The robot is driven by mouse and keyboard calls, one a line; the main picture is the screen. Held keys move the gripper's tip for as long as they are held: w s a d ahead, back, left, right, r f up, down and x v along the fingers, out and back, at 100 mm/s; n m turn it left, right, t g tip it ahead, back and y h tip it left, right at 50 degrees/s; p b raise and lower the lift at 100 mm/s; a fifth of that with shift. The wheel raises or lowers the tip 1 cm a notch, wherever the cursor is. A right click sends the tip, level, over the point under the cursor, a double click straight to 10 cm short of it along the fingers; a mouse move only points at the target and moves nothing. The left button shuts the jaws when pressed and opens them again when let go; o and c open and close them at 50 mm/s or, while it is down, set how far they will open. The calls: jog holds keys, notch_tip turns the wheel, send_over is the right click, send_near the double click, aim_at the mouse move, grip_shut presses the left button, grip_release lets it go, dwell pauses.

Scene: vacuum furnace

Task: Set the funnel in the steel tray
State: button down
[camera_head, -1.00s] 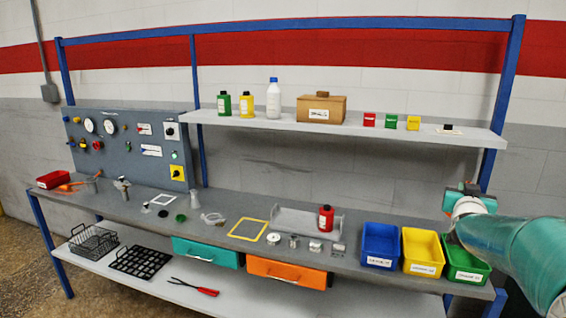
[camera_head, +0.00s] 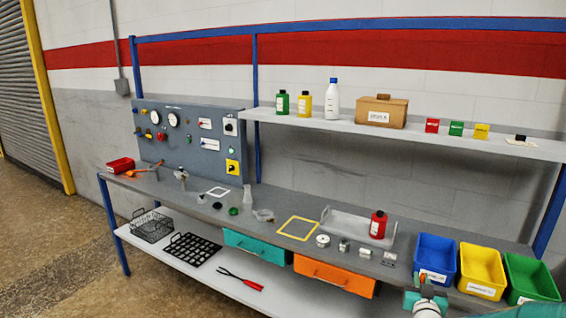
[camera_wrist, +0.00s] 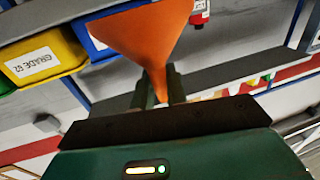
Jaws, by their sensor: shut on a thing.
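An orange funnel (camera_wrist: 145,32) is in my gripper (camera_wrist: 157,88) in the wrist view. Its wide cone flares away from the hand and its narrow stem sits between the two dark fingers. The steel tray (camera_head: 345,224) lies on the bench, right of centre in the head view. A red bottle (camera_head: 378,224) with a white label stands at its right end; the left part looks bare.
Blue (camera_head: 436,258), yellow (camera_head: 482,268) and green (camera_head: 530,278) bins stand right of the tray. A yellow frame (camera_head: 298,228) lies to its left, and several small metal parts lie in front. A shelf (camera_head: 420,137) with bottles and boxes runs above the bench.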

jog(key=s+a+f+n+y, duration=0.1)
jog(key=s+a+f+y, duration=0.1)
jog(key=a+f, duration=0.3)
jog(key=s+a+f+n+y, duration=0.1)
jog(key=a+f, duration=0.4)
jog(key=a, duration=0.8)
jog(key=s+a+f+n+t+y, duration=0.1)
jog(key=s+a+f+n+y, duration=0.1)
jog(key=a+f, duration=0.4)
jog(key=s+a, duration=0.1)
jog(key=a, duration=0.2)
jog(key=shift+s+y, duration=0.4)
jog(key=shift+d, duration=0.2)
jog(key=shift+a, duration=0.1)
